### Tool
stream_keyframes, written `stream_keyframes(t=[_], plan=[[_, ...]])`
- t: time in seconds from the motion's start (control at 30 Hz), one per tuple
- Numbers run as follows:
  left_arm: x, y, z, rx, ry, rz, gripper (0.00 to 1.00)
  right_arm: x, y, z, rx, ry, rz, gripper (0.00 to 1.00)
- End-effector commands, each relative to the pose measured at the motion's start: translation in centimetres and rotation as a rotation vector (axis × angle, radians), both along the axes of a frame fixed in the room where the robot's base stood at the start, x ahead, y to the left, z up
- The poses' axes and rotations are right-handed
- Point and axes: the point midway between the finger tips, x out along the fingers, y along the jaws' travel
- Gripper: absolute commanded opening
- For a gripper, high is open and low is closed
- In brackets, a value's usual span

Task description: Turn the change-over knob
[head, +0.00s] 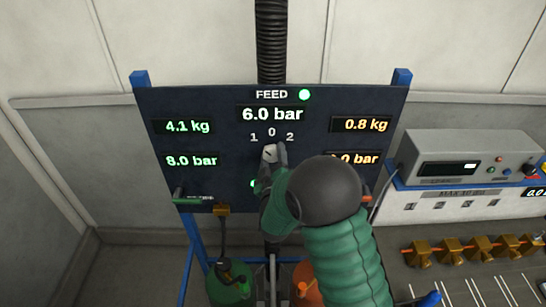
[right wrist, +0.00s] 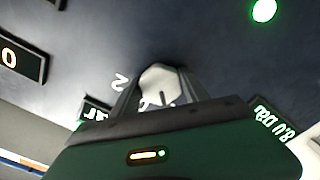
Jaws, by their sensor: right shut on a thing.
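The change-over knob (head: 269,153) is pale and sits on the dark panel (head: 225,140) under the marks 1, 0 and 2. A short dark line on its face seems to slant up toward the 1. My right gripper (head: 271,158) is shut on the knob, a finger on either side. In the right wrist view the knob (right wrist: 160,80) shows between the two grey fingers (right wrist: 160,92), its lower part hidden by the gripper body. My left gripper is not in view.
The panel reads FEED 6.0 bar, with 4.1 kg and 8.0 bar at left and 0.8 kg at right. My arm partly hides the lower right display. Green (head: 229,288) and orange (head: 307,285) cylinders stand below. A grey instrument box (head: 470,152) is at right.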

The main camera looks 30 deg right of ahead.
Motion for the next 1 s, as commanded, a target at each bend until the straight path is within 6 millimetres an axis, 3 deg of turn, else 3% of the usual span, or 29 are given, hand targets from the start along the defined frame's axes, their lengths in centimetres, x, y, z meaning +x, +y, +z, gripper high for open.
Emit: stream_keyframes(t=[0.23,0.27,0.43,0.77,0.87,1.0], plan=[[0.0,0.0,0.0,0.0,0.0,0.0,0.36,0.0,0.1,-0.2,-0.001,0.006,0.003,0.12],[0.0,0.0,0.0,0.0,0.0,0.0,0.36,0.0,0.1,-0.2,-0.001,0.006,0.003,0.54],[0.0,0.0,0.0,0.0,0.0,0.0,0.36,0.0,0.1,-0.1,0.0,0.003,0.001,0.75],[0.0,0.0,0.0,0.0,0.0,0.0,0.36,-0.3,0.2,0.0,0.001,0.001,0.001,0.75],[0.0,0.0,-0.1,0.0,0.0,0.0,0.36,-1.4,0.9,-0.1,0.001,0.001,0.003,0.75],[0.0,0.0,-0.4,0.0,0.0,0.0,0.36,-4.5,2.7,-0.1,0.001,0.003,0.004,0.75]])
